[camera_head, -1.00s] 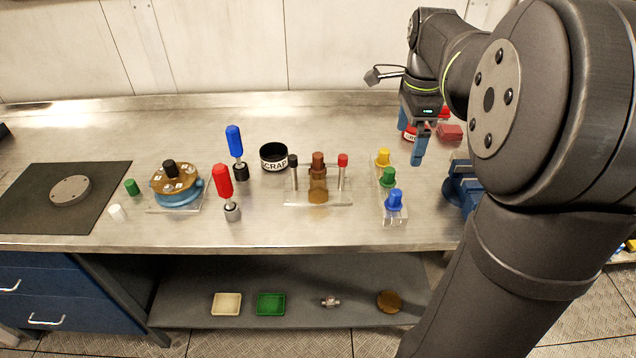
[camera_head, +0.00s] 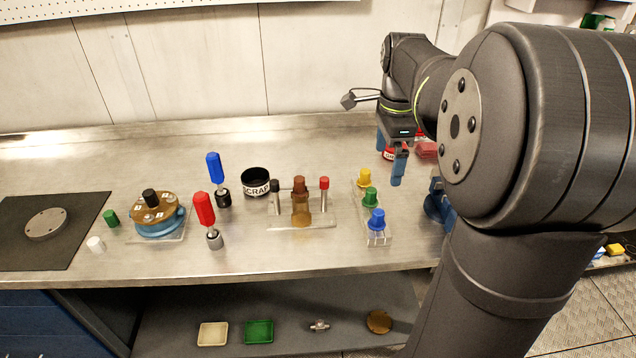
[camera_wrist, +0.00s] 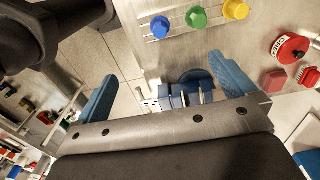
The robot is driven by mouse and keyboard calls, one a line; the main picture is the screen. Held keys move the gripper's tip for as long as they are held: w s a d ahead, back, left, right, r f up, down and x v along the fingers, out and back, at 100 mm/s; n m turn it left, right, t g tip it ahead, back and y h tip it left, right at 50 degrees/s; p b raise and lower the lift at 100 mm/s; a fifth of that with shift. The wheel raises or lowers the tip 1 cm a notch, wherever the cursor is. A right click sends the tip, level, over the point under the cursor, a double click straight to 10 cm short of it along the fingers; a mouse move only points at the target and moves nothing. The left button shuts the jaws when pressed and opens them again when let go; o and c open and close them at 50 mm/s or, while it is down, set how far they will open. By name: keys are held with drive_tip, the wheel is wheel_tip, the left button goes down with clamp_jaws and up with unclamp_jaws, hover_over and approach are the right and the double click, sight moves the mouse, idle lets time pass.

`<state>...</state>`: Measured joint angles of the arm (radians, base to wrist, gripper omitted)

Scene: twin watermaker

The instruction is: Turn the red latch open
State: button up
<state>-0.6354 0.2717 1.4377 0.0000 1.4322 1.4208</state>
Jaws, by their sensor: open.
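My gripper (camera_head: 390,160) hangs over the right part of the bench with its two blue fingers apart and nothing between them. In the wrist view the open fingers (camera_wrist: 165,72) straddle a blue vise-like fixture (camera_wrist: 188,92), which is below them. That fixture (camera_head: 437,205) is partly hidden behind my arm in the head view. No part is clearly recognisable as a red latch. Red candidates are a round labelled red piece (camera_wrist: 290,48) and a red block (camera_wrist: 273,81), both to the right of the fingers in the wrist view. The red block (camera_head: 427,149) is partly covered in the head view.
A clear rack holds yellow, green and blue (camera_head: 376,220) knobs left of the fixture. Further left are a stand with pins (camera_head: 300,205), a black scrap cup (camera_head: 255,182), red (camera_head: 204,208) and blue (camera_head: 215,167) handled tools, and a round blue-brown assembly (camera_head: 160,222). The back left is clear.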

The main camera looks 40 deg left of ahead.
drive_tip(key=shift+a, duration=0.15)
drive_tip(key=c, duration=0.4)
drive_tip(key=a+r+g+y, duration=0.1)
drive_tip(key=a, duration=0.2)
drive_tip(key=w+a+r+g+y, duration=0.1)
drive_tip(key=a, duration=0.2)
drive_tip(key=w+a+r+g+y, duration=0.1)
drive_tip(key=a+r, duration=0.1)
drive_tip(key=a, duration=0.1)
drive_tip(key=shift+w, duration=0.2)
drive_tip(key=c, duration=0.8)
approach(325, 178)
drive_tip(key=x, duration=0.9)
drive_tip(key=shift+f, duration=0.1)
drive_tip(key=shift+d, duration=0.1)
clamp_jaws()
